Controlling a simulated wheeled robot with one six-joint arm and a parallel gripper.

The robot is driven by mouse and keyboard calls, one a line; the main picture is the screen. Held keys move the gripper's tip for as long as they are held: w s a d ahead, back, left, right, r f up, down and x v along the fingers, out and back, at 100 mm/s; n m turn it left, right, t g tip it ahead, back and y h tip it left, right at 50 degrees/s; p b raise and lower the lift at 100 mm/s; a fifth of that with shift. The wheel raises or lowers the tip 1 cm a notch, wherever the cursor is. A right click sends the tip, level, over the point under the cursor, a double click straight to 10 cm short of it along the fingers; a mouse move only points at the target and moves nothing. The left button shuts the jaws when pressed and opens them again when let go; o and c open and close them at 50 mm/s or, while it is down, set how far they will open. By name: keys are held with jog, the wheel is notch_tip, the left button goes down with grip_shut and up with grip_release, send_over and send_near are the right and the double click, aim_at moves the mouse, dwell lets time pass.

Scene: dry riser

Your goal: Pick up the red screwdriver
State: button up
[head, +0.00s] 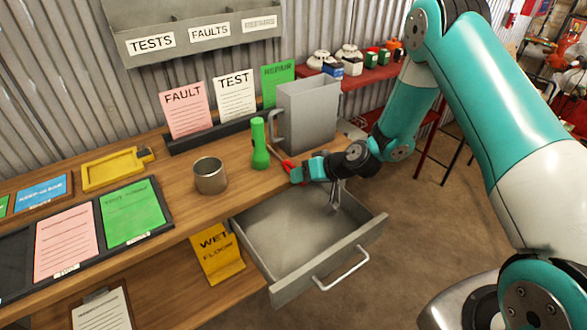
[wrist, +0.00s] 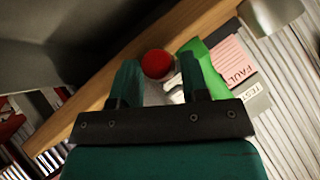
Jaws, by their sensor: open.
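The red screwdriver (head: 287,164) is partly hidden behind my gripper (head: 297,174) in the head view, at the bench edge between the green torch and the grey jug. In the wrist view its round red end (wrist: 157,64) shows between the two fingertips of my gripper (wrist: 157,76). The fingers are open, one on each side of the red end. I cannot tell whether either finger touches it. The rest of the screwdriver is hidden.
A green torch (head: 259,145) stands close to the left of my gripper, and a grey jug (head: 308,112) stands behind it. A metal cup (head: 210,175) is further left. An open, grey drawer (head: 300,235) juts out below my gripper.

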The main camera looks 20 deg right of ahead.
jog(key=c, duration=0.7)
